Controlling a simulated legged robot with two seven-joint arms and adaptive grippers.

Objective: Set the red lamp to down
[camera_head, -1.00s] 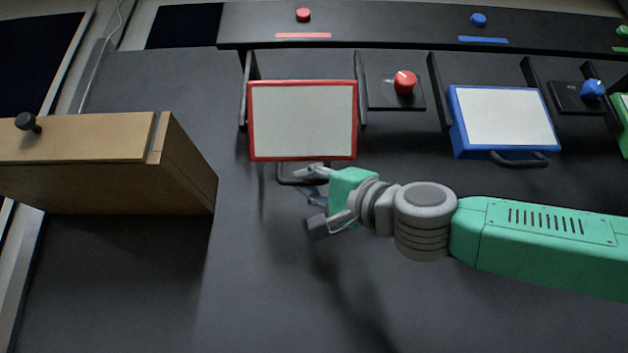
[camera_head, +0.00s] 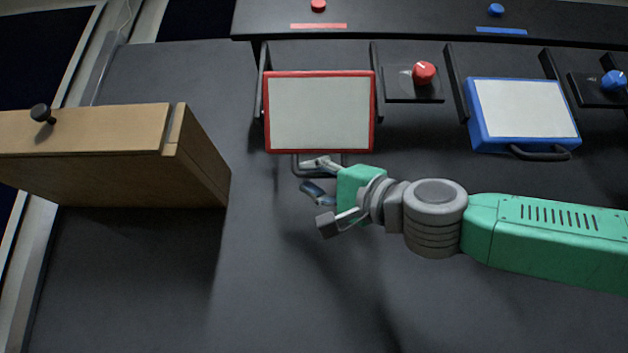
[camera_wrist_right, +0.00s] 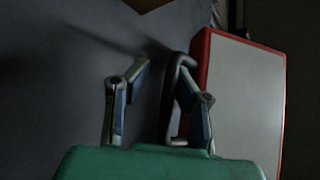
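The red lamp (camera_head: 320,112) is a panel with a red frame and a pale face, in the middle of the head view. A dark handle (camera_head: 300,170) sticks out from its near edge. My right gripper (camera_head: 314,194) is at this handle, with its fingers spread. In the right wrist view, the red lamp (camera_wrist_right: 245,100) stands at the right. Its handle (camera_wrist_right: 174,75) lies between the open fingers of my right gripper (camera_wrist_right: 160,85), close to the right-hand finger. I cannot tell whether they touch. My left gripper is not in view.
A red knob (camera_head: 424,73) sits right of the red lamp. A blue lamp (camera_head: 525,112) and blue knob (camera_head: 614,81) lie farther right. A wooden box (camera_head: 90,150) with a black knob stands at the left. The dark surface in front is clear.

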